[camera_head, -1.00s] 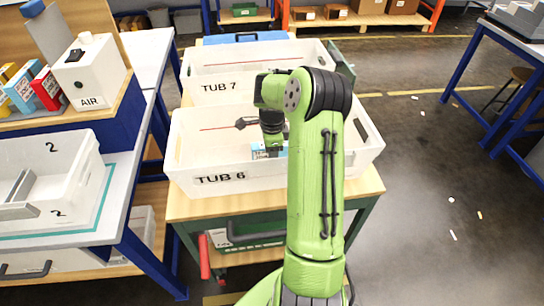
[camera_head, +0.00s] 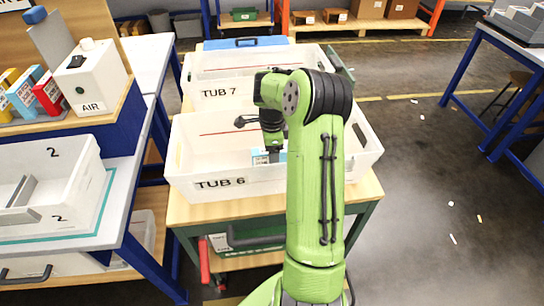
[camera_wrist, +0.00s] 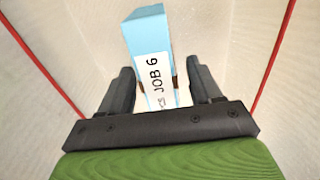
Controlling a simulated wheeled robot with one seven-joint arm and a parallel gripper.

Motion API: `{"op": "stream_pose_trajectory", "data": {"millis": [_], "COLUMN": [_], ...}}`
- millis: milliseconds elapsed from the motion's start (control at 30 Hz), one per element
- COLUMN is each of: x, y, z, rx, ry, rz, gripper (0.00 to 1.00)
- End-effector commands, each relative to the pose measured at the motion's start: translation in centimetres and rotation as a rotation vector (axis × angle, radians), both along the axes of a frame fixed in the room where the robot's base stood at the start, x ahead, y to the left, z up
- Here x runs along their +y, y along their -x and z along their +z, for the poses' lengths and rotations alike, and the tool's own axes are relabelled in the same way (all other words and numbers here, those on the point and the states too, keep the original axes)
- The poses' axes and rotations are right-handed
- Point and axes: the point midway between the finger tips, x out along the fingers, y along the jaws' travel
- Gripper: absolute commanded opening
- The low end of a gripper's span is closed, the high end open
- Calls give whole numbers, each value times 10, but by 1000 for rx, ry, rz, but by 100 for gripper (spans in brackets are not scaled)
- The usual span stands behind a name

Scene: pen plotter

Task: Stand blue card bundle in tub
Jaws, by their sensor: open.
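The blue card bundle (camera_wrist: 148,35) stands between the two fingers of my gripper (camera_wrist: 162,92) in the wrist view, with a white label reading "JOB 6". The fingers are apart, with a gap visible on each side of the bundle. In the head view, the light blue and white bundle (camera_head: 261,158) shows low inside the tub marked TUB 6 (camera_head: 225,184), just below my gripper (camera_head: 272,150). My arm hides part of the tub and of the bundle's right side. I cannot tell exactly how the bundle meets the tub floor.
TUB 7 (camera_head: 222,94) stands behind TUB 6 on the same wooden-topped cart (camera_head: 200,208). At left, a bench holds a white tub marked 2 (camera_head: 75,165), a white AIR box (camera_head: 92,80) and several coloured bundles. Open floor lies at right.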

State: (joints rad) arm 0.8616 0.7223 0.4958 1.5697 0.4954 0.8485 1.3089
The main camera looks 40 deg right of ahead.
Motion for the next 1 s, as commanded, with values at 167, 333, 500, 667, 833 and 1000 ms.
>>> {"op": "stream_pose_trajectory", "data": {"millis": [167, 333, 500, 667, 833, 1000], "x": [0, 0, 9, 71, 155, 223], "y": [-1, 0, 0, 11, 63, 141], "z": [56, 87, 105, 161, 214, 227], "rx": [-3, 0, -4, -29, -68, -160], "ry": [3, 1, 19, 139, 286, 423], "rz": [0, 0, 61, 477, 1067, 1658], "gripper": [64, 64, 64, 64, 64, 64]}}
